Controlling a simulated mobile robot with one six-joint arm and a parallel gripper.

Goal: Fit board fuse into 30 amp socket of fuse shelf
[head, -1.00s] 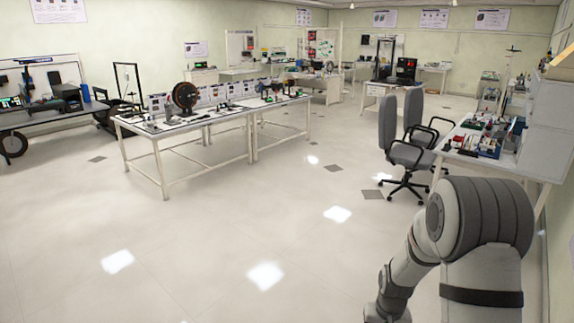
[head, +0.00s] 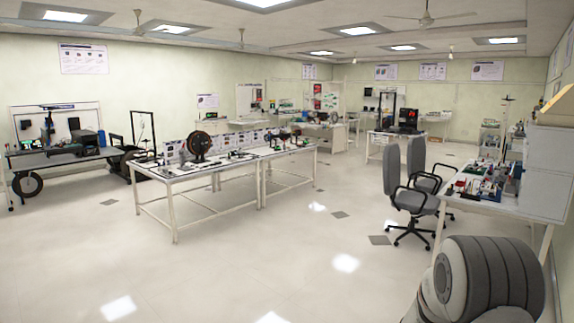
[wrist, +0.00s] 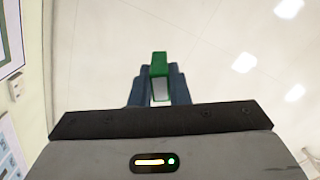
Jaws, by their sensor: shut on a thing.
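My gripper (wrist: 160,88) shows in the wrist view, shut on a small block with a green top and a pale lower part, which I take to be the board fuse (wrist: 159,62). The block stands between the two blue fingers and points away from the gripper's body. The gripper is out of the head view, where only part of my arm shows at the lower right. I cannot make out the fuse shelf or its 30 amp socket in either view.
A long white workbench (head: 190,212) with equipment stands at centre left. Grey office chairs (head: 408,195) stand before a cluttered bench (head: 510,206) at the right. A wheeled dark bench (head: 60,158) is at far left. The floor (head: 230,275) in front is clear.

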